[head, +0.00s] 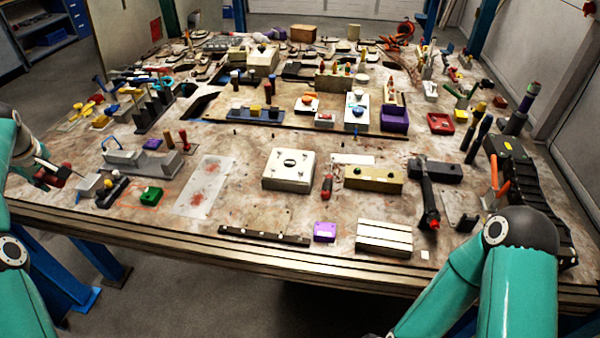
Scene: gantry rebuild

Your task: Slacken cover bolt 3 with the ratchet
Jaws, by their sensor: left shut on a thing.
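A pale square cover block (289,169) sits near the middle front of the bench, with small bolts near its corners and a dark oval in its centre. I cannot read any bolt numbers. My left gripper (62,177) is at the far left, above the bench's left edge and well away from the cover. It is shut on a small dark and red thing (42,180), too small and partly hidden to name. I cannot pick out the ratchet for certain. My right arm crosses the lower right corner; its gripper is out of view.
Right of the cover are a red-handled tool (327,186), a tan block (374,179) and a long black tool (429,193). A dark bar (264,236), a purple box (324,232) and a ribbed block (384,237) line the front edge.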

